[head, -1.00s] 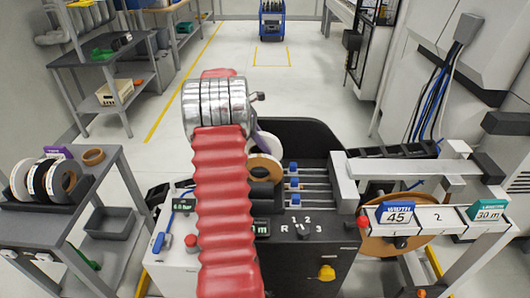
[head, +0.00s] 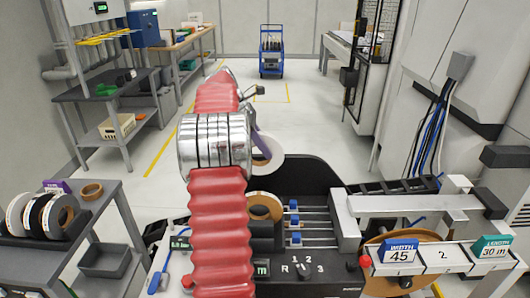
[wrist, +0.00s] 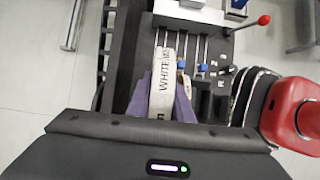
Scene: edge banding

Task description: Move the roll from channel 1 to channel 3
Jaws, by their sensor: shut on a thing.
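A white roll (head: 268,158) hangs above the machine's channels (head: 305,222) in the head view. My gripper's purple fingers (wrist: 163,104) are shut on this roll, seen edge-on with "WHITE" lettering in the wrist view (wrist: 162,82). In the head view my arm hides most of my gripper (head: 258,148). A brown roll (head: 262,207) sits lower, in the machine at the left end of the channel rods. I cannot tell which channel lies directly under the white roll.
A dial (head: 303,270) marked R, 1, 2, 3 is on the machine front. A dark curved guard (head: 310,178) stands behind the channels. A side table (head: 95,215) at left holds several rolls. Width and length signs stand on the right-hand rail (head: 440,256).

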